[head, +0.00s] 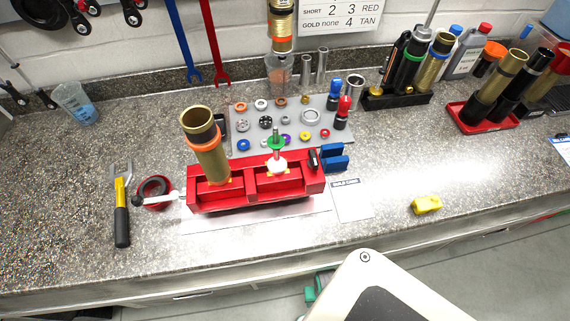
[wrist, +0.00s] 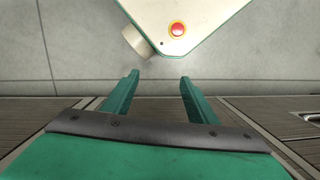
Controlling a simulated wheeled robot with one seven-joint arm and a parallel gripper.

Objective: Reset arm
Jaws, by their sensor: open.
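My gripper (wrist: 158,88) shows in the wrist view with its two green fingers spread apart. Nothing is between them. It points down toward the grey floor (wrist: 70,45), with part of my white base and its red button at the top of the view. In the head view my white arm link is at the bottom, below the bench's front edge, and a bit of green shows beside it. The fingertips are hidden in the head view. The gripper is away from everything on the bench.
The front right of the counter (head: 490,185) is mostly clear.

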